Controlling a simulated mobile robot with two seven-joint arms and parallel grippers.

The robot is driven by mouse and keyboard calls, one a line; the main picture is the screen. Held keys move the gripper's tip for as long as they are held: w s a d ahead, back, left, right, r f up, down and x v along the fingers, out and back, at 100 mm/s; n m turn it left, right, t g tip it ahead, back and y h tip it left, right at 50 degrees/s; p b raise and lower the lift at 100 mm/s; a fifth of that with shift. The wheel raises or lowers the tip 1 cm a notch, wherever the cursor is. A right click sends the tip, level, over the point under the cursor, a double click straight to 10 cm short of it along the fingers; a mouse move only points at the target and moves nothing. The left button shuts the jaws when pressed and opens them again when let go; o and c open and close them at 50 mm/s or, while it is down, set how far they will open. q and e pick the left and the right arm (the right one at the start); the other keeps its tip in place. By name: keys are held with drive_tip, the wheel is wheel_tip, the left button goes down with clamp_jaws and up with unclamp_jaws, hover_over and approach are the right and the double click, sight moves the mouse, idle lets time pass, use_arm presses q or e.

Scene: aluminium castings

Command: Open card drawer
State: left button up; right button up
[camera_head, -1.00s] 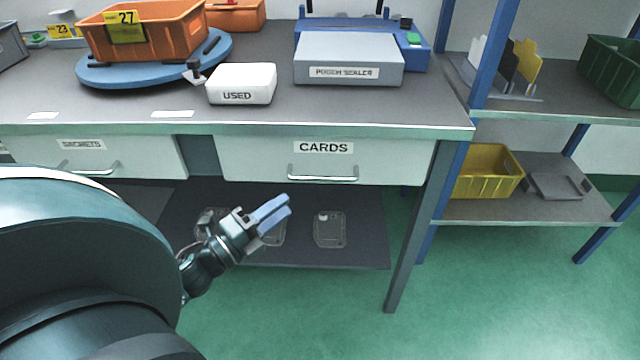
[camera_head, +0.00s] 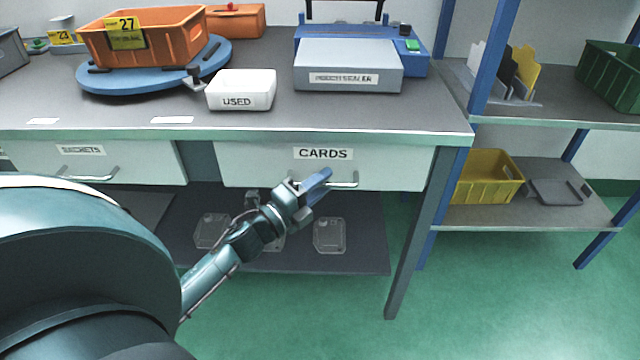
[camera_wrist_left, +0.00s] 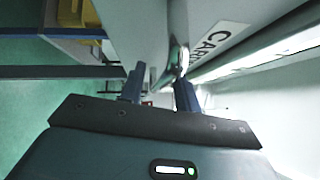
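The card drawer (camera_head: 250,165) is a pale front labelled CARDS under the grey worktop, and it looks shut. Its bar handle (camera_head: 345,185) is partly hidden behind my left gripper (camera_head: 319,184), which is at the handle's left part. In the left wrist view, the two blue fingers of my left gripper (camera_wrist_left: 160,88) stand apart. The metal handle (camera_wrist_left: 180,60) shows just beyond the fingertips, close to the right-hand finger. I cannot tell whether they touch. My right gripper is not in view.
A second drawer labelled SACHETS (camera_head: 100,165) sits at the left. The worktop bears a white USED box (camera_head: 241,92), a pouch sealer (camera_head: 348,65) and an orange bin (camera_head: 160,38). Clear trays (camera_head: 329,237) lie on the lower shelf. A table leg (camera_head: 418,235) stands at the right.

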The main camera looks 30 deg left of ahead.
use_arm(q)
clamp_jaws()
drive_tip(key=shift+s, duration=0.1)
idle(0.4)
